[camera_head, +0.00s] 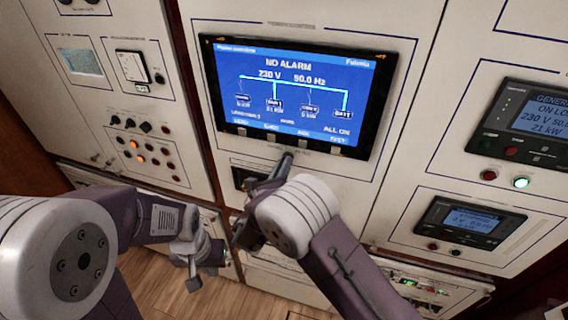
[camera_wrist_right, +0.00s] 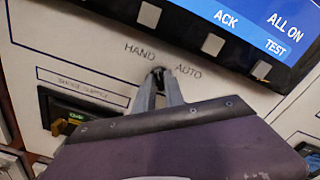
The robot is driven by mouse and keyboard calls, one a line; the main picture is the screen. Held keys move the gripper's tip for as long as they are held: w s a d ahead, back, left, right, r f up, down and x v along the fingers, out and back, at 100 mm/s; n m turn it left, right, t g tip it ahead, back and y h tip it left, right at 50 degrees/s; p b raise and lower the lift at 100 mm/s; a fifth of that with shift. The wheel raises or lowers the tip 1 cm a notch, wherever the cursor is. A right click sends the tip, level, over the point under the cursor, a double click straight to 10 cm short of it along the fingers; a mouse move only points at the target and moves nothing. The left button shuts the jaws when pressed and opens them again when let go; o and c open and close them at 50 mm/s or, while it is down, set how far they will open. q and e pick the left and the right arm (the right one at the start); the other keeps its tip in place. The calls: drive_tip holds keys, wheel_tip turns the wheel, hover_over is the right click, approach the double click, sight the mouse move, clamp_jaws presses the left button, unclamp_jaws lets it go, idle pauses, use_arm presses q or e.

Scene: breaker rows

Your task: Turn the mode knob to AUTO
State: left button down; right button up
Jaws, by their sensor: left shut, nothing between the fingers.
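The mode knob (camera_wrist_right: 158,73) is a small dark knob on the cream panel, between the printed words HAND and AUTO in the right wrist view. My right gripper (camera_wrist_right: 159,85) has its two grey fingers on either side of it, closed on it. The fingers hide much of the knob, and I cannot tell which way it points. In the head view my right gripper (camera_head: 286,160) reaches the panel just under the big screen, and the knob is hidden there. My left gripper (camera_head: 192,275) is shut and empty, hanging low in front of the lower panel, away from the knob.
The big blue screen (camera_head: 290,90) reads NO ALARM, with a row of buttons below it, close above my right gripper. Generator displays (camera_head: 530,120) stand at right; small lamps and knobs (camera_head: 135,145) at left.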

drive_tip(key=shift+w+d+f, duration=0.1)
drive_tip(key=shift+w, duration=0.05)
clamp_jaws()
drive_tip(key=shift+f+m+b, duration=0.2)
drive_tip(key=shift+m+b, duration=6.8)
drive_tip(key=shift+b, duration=4.7)
